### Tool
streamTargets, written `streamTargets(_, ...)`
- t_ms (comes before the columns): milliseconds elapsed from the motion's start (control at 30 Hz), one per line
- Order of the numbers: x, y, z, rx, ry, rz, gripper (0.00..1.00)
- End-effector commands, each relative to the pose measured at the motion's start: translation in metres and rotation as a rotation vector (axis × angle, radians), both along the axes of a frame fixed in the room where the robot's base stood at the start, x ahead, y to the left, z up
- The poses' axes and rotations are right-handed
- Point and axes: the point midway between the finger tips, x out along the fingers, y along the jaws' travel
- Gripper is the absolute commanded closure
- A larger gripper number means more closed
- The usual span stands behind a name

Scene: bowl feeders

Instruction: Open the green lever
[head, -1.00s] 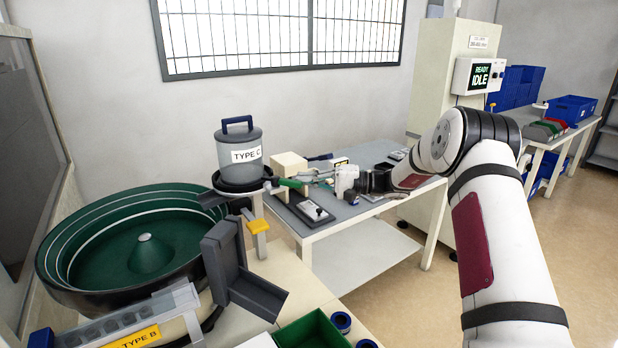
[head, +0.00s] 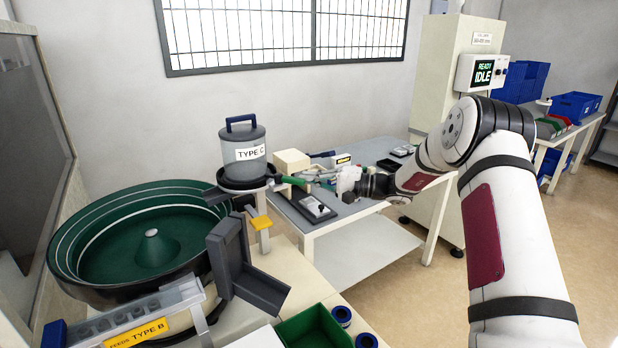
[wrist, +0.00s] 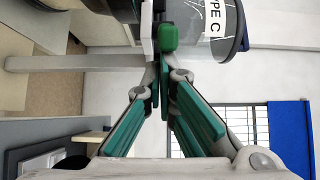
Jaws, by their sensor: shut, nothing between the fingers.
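The green lever (head: 294,181) sticks out to the right below the grey TYPE C hopper (head: 242,156) in the head view. In the wrist view the lever's rounded green end (wrist: 168,36) lies just beyond my fingertips, beside a white block. My gripper (head: 318,174) is right of the lever, its fingers pointing left towards it. In the wrist view my gripper (wrist: 163,68) has its green-padded fingers drawn together at the tips, with nothing held. The tips are very near the lever's end; I cannot tell whether they touch it.
The large green bowl feeder (head: 150,245) stands at the left. A grey chute (head: 240,268) and a yellow-tipped bracket (head: 260,224) are below the hopper. A beige block (head: 291,161) and a small dark-based device (head: 316,207) are close to my gripper on the grey table (head: 372,152).

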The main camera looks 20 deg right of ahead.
Motion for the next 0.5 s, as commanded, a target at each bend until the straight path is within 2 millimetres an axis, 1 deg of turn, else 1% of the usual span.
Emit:
streamTargets(267, -0.005, 0.001, 0.002, 0.002, 0.001, -0.066, 1.00)
streamTargets(500, -0.015, 0.004, 0.004, 0.003, 0.006, -0.201, 1.00)
